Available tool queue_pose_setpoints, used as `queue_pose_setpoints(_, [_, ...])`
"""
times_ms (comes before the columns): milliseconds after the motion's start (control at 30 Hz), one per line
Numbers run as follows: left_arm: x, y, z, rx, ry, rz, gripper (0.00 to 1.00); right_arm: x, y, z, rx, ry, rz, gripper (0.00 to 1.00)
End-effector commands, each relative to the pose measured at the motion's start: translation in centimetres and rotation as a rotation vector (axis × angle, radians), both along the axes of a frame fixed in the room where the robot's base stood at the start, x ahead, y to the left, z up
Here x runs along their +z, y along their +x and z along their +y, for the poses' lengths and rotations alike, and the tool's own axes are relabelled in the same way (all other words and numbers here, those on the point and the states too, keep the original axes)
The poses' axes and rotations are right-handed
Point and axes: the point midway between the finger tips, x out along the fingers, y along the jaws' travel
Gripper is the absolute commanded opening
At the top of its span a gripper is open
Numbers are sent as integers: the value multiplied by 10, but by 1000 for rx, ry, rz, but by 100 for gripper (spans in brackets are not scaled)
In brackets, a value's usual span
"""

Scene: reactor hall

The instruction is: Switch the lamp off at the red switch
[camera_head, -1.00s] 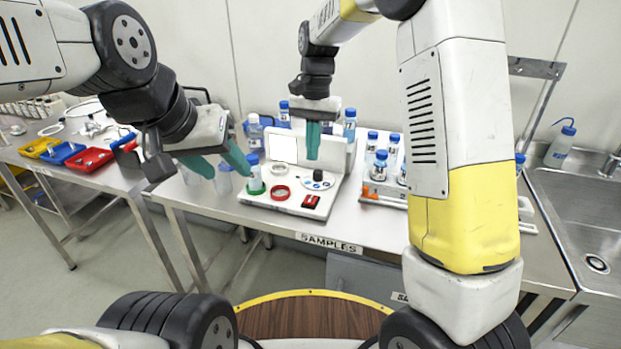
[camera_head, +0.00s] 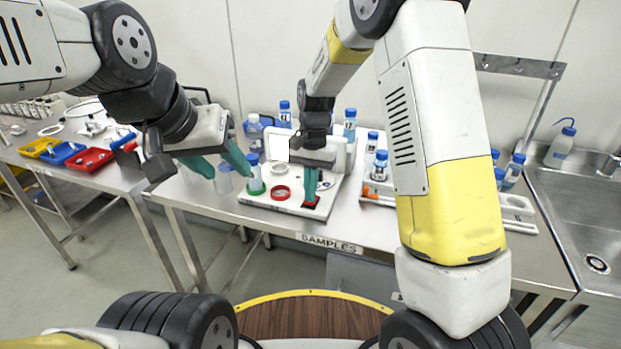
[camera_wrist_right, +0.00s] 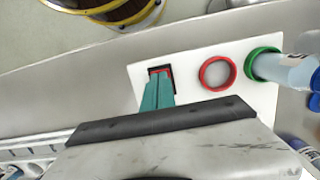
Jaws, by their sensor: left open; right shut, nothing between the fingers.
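The red switch (camera_head: 311,203) is a small red rocker in a dark frame at the front right of the white panel (camera_head: 262,203). It also shows in the right wrist view (camera_wrist_right: 165,72), partly hidden by my fingertips. My right gripper (camera_head: 310,196) is shut and empty, with its teal fingers pointing down at the switch. The tips (camera_wrist_right: 159,77) are over or on the switch; I cannot tell whether they press it. The bright white lamp plate seen earlier is now mostly behind my right wrist. My left gripper (camera_head: 230,168) is open and empty, left of the panel.
A red ring (camera_head: 281,193) and a green ring (camera_head: 256,190) holding a blue-capped bottle (camera_head: 253,172) are on the panel, left of the switch. Several blue-capped bottles stand behind and to the right. Coloured trays (camera_head: 89,160) lie far left, and a sink (camera_head: 590,230) is at right.

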Motion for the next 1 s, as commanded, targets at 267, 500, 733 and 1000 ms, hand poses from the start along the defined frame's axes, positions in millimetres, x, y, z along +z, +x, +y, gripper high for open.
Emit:
queue_pose_setpoints(267, [0, 0, 0, 0, 0, 0, 49, -7, -6, 2, 5, -36, -96, 0])
queue_pose_setpoints(500, [0, 0, 0, 0, 0, 0, 49, -14, -11, 3, 4, -77, -221, 0])
queue_pose_setpoints(733, [0, 0, 0, 0, 0, 0, 49, -15, -11, 2, 0, -77, -220, 0])
queue_pose_setpoints(1000, [0, 0, 0, 0, 0, 0, 49, -14, -3, 0, -1, -76, -220, 0])
